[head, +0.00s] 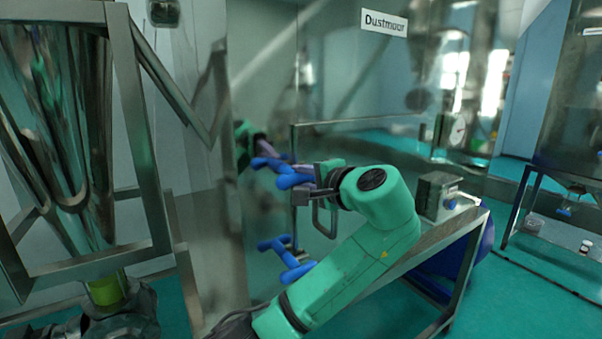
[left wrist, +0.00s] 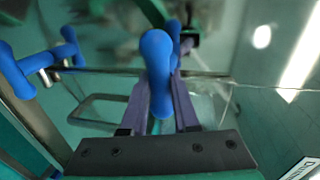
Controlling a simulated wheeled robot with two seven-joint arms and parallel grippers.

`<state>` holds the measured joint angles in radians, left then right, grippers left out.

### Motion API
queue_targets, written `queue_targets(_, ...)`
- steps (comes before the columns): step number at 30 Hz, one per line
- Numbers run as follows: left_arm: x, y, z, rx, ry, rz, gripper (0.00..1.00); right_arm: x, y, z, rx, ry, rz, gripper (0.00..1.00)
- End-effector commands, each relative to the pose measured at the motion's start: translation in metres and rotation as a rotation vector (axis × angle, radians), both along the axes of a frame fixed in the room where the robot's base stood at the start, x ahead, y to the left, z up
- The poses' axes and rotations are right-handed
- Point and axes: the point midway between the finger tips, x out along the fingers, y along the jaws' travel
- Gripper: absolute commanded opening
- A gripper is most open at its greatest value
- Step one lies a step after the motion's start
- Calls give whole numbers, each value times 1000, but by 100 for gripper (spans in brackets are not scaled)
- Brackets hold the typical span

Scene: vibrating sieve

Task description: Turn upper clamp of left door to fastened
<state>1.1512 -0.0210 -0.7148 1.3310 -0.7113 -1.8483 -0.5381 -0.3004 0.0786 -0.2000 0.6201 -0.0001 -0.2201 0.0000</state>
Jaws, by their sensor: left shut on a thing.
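The upper clamp (head: 290,181) of the left door has a blue handle and sits near the edge of the shiny metal door panel (head: 350,150). My left gripper (head: 300,176) is at this clamp. In the left wrist view its purple fingers (left wrist: 158,105) are shut around the blue handle (left wrist: 157,65), one on each side. The gripper hides part of the clamp's mount. A lower clamp (head: 285,256) with blue ends is below and apart from the gripper; a blue clamp also shows at the left of the left wrist view (left wrist: 18,72). My right gripper is out of view.
A metal door handle (head: 325,222) is just below the gripper. A "Dustmoor" label (head: 384,22) is above. A small grey box (head: 440,196) on a metal frame (head: 462,275) is right of my arm. A metal hopper (head: 50,120) in a frame stands left.

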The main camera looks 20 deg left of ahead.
Motion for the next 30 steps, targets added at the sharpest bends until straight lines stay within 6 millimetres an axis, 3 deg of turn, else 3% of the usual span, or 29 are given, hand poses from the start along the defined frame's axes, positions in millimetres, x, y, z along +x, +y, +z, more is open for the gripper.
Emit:
queue_targets(20,0,0,0,45,51,-1,0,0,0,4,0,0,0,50)
queue_targets(21,0,0,0,44,52,-1,40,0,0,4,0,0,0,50)
queue_targets(23,0,0,0,44,52,0,58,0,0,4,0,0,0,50)
queue_targets(30,0,0,0,44,51,0,58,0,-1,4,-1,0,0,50)
